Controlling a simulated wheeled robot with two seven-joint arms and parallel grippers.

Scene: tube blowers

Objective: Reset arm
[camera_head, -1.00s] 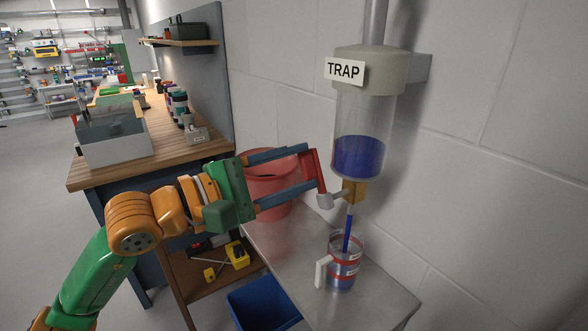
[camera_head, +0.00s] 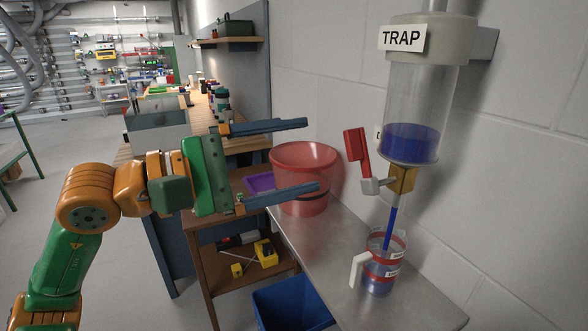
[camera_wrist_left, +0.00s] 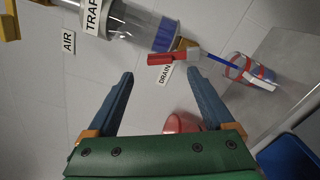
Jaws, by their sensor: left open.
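My left gripper (camera_head: 312,155) is open and empty, its two blue fingers pointing right, apart from the valve. The drain valve has a red handle (camera_head: 356,157), standing nearly upright and left of the brass body (camera_head: 402,180). Above it the clear trap bowl (camera_head: 410,140), labelled TRAP, holds blue liquid at its bottom. A blue stream (camera_head: 390,228) runs from the valve into a clear jug with red bands (camera_head: 383,270). In the left wrist view the red handle (camera_wrist_left: 160,58) lies just beyond the open fingertips (camera_wrist_left: 160,73). My right gripper is not in view.
A red bucket (camera_head: 303,160) stands on the metal bench (camera_head: 345,275), behind the lower finger in the head view. A blue bin (camera_head: 292,305) is below the bench. A wooden workbench (camera_head: 240,143) runs along the wall. The wall is close on the right.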

